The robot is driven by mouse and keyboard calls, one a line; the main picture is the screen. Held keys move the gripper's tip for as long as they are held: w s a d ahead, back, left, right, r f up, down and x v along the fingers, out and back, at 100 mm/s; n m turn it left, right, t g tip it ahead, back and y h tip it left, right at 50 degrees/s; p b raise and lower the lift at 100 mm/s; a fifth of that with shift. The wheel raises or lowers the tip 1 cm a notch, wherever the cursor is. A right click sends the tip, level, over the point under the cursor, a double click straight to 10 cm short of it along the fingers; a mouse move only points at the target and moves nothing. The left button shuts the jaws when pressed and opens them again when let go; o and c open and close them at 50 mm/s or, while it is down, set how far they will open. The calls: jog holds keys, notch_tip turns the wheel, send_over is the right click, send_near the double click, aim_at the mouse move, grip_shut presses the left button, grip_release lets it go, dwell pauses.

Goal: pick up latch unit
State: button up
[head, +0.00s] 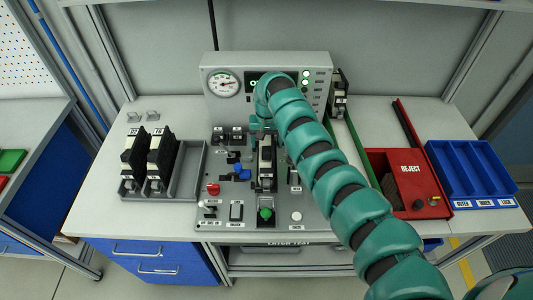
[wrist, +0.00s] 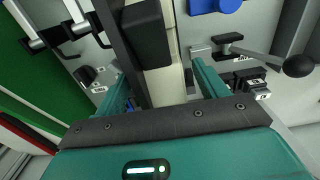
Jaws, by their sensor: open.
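A black-and-cream latch unit (head: 266,157) stands upright in the fixture at the middle of the test panel. In the wrist view the same unit (wrist: 158,75) runs between the two green fingers of my gripper (wrist: 165,88). The fingers are apart, one on each side of it, with a visible gap on the right; I cannot tell whether the left finger touches. In the head view my gripper is mostly hidden by my arm. Two similar latch units (head: 133,150) (head: 161,152) stand in a grey tray (head: 191,165) on the left.
A gauge box (head: 224,108) stands behind the fixture, with another black unit (head: 338,98) at its right side. A lever with a black ball knob (wrist: 299,66) is near my right finger. A red reject box (head: 410,160) and a blue divided bin (head: 466,160) are on the right.

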jog(key=shift+s+a+f+p, duration=0.1)
jog(key=shift+s+f+p, duration=0.1)
jog(key=shift+f+p, duration=0.7)
jog(key=shift+w+f, duration=0.1)
jog(key=shift+f, duration=1.15)
jog(key=c, duration=1.3)
jog(key=shift+r, duration=0.1)
